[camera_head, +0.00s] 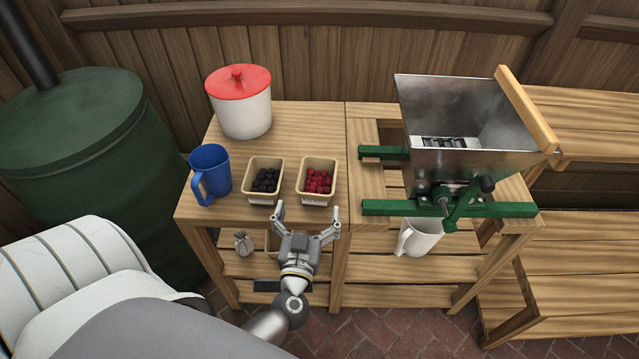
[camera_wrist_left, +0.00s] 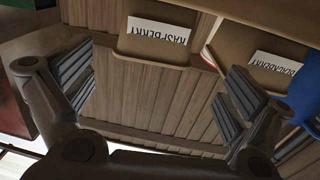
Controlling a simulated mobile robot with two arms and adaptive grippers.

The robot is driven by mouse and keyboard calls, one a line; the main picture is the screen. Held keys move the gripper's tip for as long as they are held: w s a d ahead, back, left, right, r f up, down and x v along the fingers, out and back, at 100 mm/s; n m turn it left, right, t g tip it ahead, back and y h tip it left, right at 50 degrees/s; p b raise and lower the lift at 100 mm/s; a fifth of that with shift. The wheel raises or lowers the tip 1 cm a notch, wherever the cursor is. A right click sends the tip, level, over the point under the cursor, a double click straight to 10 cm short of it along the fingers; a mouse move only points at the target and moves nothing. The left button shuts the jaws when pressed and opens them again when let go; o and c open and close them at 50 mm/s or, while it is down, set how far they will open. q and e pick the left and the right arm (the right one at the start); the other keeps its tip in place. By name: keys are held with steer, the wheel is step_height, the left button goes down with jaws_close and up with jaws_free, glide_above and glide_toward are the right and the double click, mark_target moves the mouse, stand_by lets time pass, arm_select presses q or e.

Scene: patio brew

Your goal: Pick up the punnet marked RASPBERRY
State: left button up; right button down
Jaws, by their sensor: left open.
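The raspberry punnet (camera_head: 317,181) stands on the wooden table, full of red berries. In the left wrist view its front label reads RASPBERRY upside down, and the punnet (camera_wrist_left: 152,50) shows between and beyond the fingers. A second punnet with dark berries (camera_head: 263,181) stands just left of it; its label, partly cut off in the wrist view (camera_wrist_left: 272,70), appears to read BLACKBERRY. My left gripper (camera_head: 307,217) is open and empty at the table's front edge, a little in front of the two punnets and touching neither. My right gripper is not in view.
A blue jug (camera_head: 210,174) stands left of the punnets, and a white pot with a red lid (camera_head: 240,102) behind them. A metal crusher (camera_head: 465,125) with green bars is on the right. A white jug (camera_head: 418,236) is below it.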

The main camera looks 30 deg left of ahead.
mark_target(312, 196)
arm_select(q)
steer(key=x, duration=0.4)
steer(key=shift+w, duration=0.25)
steer(key=x, duration=0.5)
steer(key=shift+w+d, duration=0.15)
steer(key=c, duration=1)
